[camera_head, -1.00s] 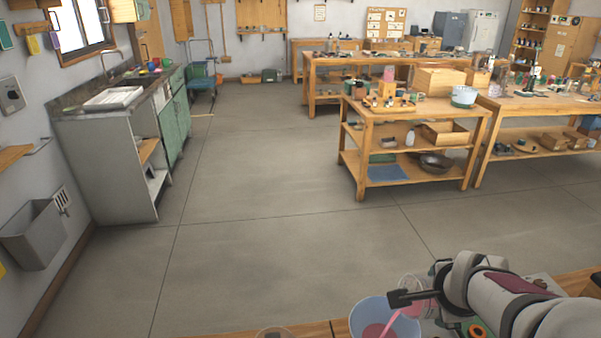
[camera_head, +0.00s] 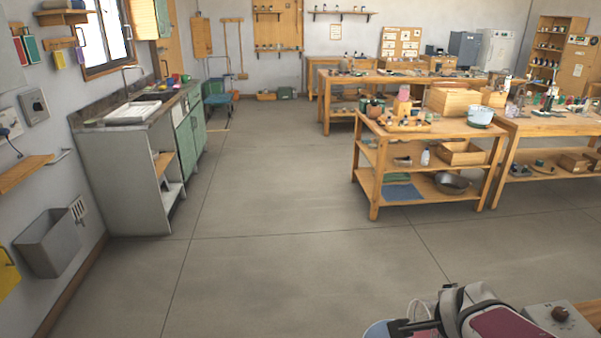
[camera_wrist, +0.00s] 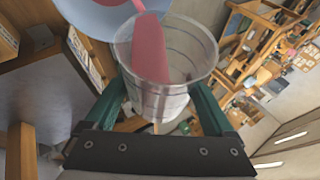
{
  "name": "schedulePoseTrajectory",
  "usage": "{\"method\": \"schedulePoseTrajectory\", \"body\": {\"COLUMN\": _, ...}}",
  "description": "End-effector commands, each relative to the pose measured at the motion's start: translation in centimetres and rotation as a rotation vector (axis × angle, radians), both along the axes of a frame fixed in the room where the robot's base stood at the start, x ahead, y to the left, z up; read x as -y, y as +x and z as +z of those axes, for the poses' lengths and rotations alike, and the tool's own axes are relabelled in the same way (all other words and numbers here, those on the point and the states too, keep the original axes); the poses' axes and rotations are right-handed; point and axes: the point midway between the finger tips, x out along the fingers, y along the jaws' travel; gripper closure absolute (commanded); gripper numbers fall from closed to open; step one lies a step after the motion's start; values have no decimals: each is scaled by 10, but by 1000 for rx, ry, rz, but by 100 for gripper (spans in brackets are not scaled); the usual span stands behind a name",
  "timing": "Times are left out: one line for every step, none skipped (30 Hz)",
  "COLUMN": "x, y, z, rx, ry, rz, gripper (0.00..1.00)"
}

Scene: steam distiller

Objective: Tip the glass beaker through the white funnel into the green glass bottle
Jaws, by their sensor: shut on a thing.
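My gripper (camera_wrist: 160,100) is shut on the clear glass beaker (camera_wrist: 204,55), with one green finger on each side of it. The beaker is tipped, and pink liquid (camera_wrist: 150,48) runs along its inside and out over the rim. The pale blue-white funnel (camera_wrist: 90,18) is beyond the rim at the top of the wrist view, with pink in it. In the head view, my gripper (camera_head: 418,326) is at the bottom edge, and only a sliver of the funnel (camera_head: 378,329) shows. The green glass bottle is not visible in either current view.
A grey control box with a dark knob (camera_head: 560,314) stands right of my gripper. A wooden shelf table (camera_head: 375,165) and a sink cabinet (camera_head: 125,185) stand farther off, with open floor (camera_head: 270,200) between them.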

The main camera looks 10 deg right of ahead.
Motion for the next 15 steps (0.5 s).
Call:
{"method": "schedulePoseTrajectory", "body": {"x": -1, "y": 0, "z": 0, "rx": 0, "ry": -5, "rz": 2, "gripper": 84}}
{"method": "schedulePoseTrajectory", "body": {"x": -1, "y": 0, "z": 1, "rx": 1, "ry": -9, "rz": 3, "gripper": 84}}
{"method": "schedulePoseTrajectory", "body": {"x": 0, "y": 0, "z": 1, "rx": 1, "ry": -14, "rz": 2, "gripper": 84}}
{"method": "schedulePoseTrajectory", "body": {"x": 0, "y": 0, "z": 1, "rx": 1, "ry": -17, "rz": 2, "gripper": 84}}
{"method": "schedulePoseTrajectory", "body": {"x": 0, "y": 1, "z": 2, "rx": 2, "ry": -20, "rz": 3, "gripper": 84}}
{"method": "schedulePoseTrajectory", "body": {"x": 0, "y": 1, "z": 2, "rx": 3, "ry": -25, "rz": 3, "gripper": 84}}
{"method": "schedulePoseTrajectory", "body": {"x": -1, "y": 1, "z": 2, "rx": 3, "ry": -27, "rz": 3, "gripper": 84}}
{"method": "schedulePoseTrajectory", "body": {"x": -1, "y": 1, "z": 3, "rx": 4, "ry": -31, "rz": 3, "gripper": 84}}
{"method": "schedulePoseTrajectory", "body": {"x": -1, "y": 1, "z": 3, "rx": 3, "ry": -37, "rz": 3, "gripper": 84}}
{"method": "schedulePoseTrajectory", "body": {"x": -1, "y": 1, "z": 3, "rx": 2, "ry": -40, "rz": 3, "gripper": 84}}
{"method": "schedulePoseTrajectory", "body": {"x": -2, "y": 0, "z": 3, "rx": 0, "ry": -44, "rz": 4, "gripper": 84}}
{"method": "schedulePoseTrajectory", "body": {"x": -2, "y": 0, "z": 3, "rx": 0, "ry": -50, "rz": 4, "gripper": 84}}
{"method": "schedulePoseTrajectory", "body": {"x": -3, "y": 0, "z": 3, "rx": -1, "ry": -53, "rz": 3, "gripper": 84}}
{"method": "schedulePoseTrajectory", "body": {"x": -3, "y": 0, "z": 3, "rx": -1, "ry": -57, "rz": 4, "gripper": 84}}
{"method": "schedulePoseTrajectory", "body": {"x": -3, "y": 0, "z": 4, "rx": -2, "ry": -62, "rz": 3, "gripper": 84}}
